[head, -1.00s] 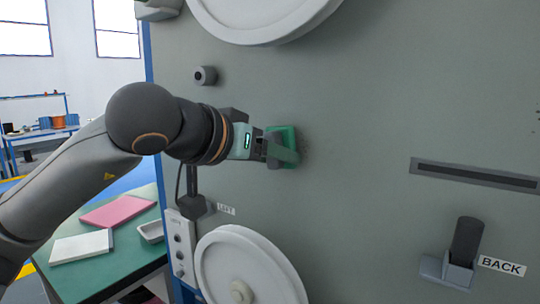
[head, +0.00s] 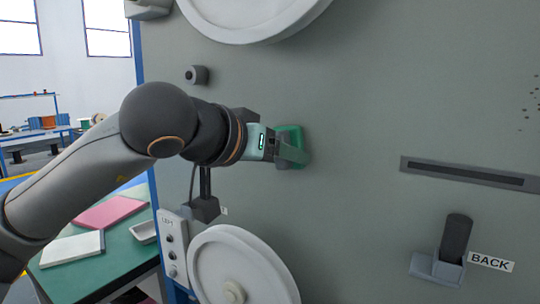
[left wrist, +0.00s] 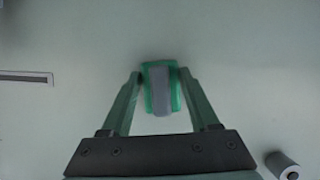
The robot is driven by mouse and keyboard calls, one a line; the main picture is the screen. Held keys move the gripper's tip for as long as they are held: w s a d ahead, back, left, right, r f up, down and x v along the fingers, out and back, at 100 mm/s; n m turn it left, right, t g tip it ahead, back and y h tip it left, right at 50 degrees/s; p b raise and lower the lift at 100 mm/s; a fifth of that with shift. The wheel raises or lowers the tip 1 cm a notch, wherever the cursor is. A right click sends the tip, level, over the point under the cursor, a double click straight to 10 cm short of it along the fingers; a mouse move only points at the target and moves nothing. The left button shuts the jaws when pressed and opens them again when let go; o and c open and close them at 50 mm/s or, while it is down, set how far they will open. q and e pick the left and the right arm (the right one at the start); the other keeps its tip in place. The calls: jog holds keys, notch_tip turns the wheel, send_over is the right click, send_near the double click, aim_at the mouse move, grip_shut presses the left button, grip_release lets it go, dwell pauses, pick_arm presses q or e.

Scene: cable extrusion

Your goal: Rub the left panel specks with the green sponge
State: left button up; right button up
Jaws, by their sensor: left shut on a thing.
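My left gripper (head: 282,152) is shut on the green sponge (head: 294,133) and holds it against, or very close to, the grey panel (head: 350,110). In the left wrist view, the sponge (left wrist: 149,98) sits between the two fingers, with a grey block at its middle. No specks show clearly around the sponge; the panel behind it is hidden. A group of dark specks (head: 532,100) shows on the panel at the far right edge of the head view. My right gripper is not in view.
White round discs (head: 240,268) stand out from the panel above and below my arm. A black knob (head: 197,75), a slot (head: 470,174) and a holder marked BACK (head: 450,250) are also on it. A green table (head: 125,262) stands at lower left.

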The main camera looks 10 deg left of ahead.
pick_arm(q)
jog(key=shift+w+a, duration=0.35)
jog(key=shift+a, duration=0.25)
jog(key=shift+w+a, duration=0.3)
jog(key=shift+a, duration=0.25)
jog(key=shift+s+a+b, duration=0.3)
jog(key=shift+s+a, duration=0.05)
jog(key=shift+s, duration=0.55)
jog(key=shift+s+a+b, duration=0.25)
jog(key=shift+s+a, duration=0.1)
jog(key=shift+s, duration=0.6)
jog(key=shift+s+a+b, duration=0.3)
jog(key=shift+s+a, duration=0.05)
jog(key=shift+s, duration=0.55)
jog(key=shift+s+a+b, duration=0.2)
jog(key=shift+s+a, duration=0.1)
jog(key=shift+s, duration=0.4)
jog(key=shift+s+a+b, duration=0.15)
jog(key=shift+s+a, duration=0.1)
jog(key=shift+s, duration=0.45)
